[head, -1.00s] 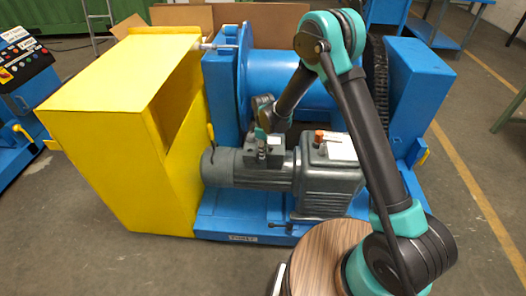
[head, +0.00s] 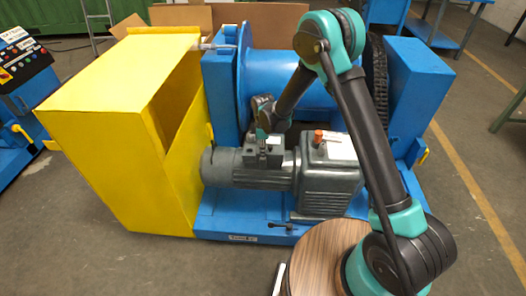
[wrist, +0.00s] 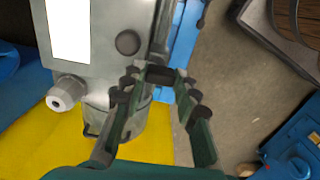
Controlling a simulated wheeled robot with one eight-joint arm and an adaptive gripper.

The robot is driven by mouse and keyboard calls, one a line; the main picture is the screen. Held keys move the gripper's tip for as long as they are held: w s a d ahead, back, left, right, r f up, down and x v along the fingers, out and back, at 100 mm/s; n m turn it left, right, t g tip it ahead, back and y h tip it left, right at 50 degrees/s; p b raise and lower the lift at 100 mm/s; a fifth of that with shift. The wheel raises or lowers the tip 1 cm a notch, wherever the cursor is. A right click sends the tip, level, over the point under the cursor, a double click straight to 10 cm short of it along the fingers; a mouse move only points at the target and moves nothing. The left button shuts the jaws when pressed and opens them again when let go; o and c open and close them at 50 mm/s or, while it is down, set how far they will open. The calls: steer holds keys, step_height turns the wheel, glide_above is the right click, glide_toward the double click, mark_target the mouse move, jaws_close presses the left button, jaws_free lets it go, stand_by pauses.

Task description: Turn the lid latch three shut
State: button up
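The grey motor (head: 240,169) lies on the blue base with a small grey terminal box (head: 264,156) on top. In the wrist view the box lid (wrist: 110,20) shows a white label and a dark round knob (wrist: 128,42). A dark block (wrist: 160,74) sits by the lid's edge, between my fingertips; I cannot tell whether it is latch three. My gripper (wrist: 160,88) points down at this edge with its fingers apart. In the head view my gripper (head: 262,136) is just above the box. Contact cannot be made out.
The yellow guard (head: 120,120) stands left of the motor. A blue drum (head: 290,85) is behind it, and a grey gearbox (head: 330,180) with an orange cap is to the right. A grey gland (wrist: 66,93) sticks out beside the box. Open floor lies in front.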

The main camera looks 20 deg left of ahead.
steer(key=o, duration=0.4)
step_height(320, 180, up, 12)
stand_by(0.6)
